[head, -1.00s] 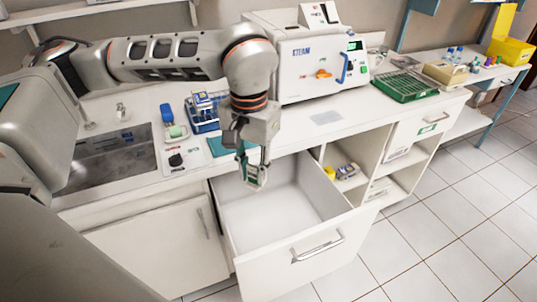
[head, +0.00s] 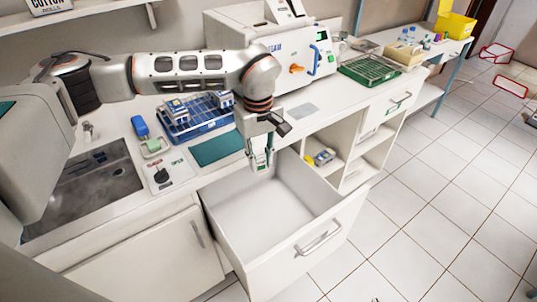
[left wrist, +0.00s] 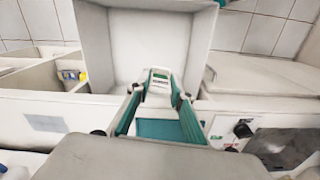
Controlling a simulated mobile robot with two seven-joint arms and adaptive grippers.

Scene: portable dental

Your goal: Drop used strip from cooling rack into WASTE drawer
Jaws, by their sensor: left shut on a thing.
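My left gripper (head: 260,158) points down at the back edge of a wide-open, empty white drawer (head: 318,240). In the left wrist view, its green-lined fingers (left wrist: 160,85) are shut on a small white strip with a green mark (left wrist: 158,76). The strip is held above the drawer's inside, which also shows in the left wrist view (left wrist: 135,35). No WASTE label is readable on this drawer. A blue wire rack (head: 205,122) with small items stands on the counter left of the gripper. A green rack (head: 370,72) is farther right. My right gripper is out of view.
A teal mat (head: 215,148) lies on the counter beside the gripper. A sink (head: 90,185) is at the left, a steam sterilizer (head: 290,62) behind. Open shelves (head: 345,160) stand right of the drawer.

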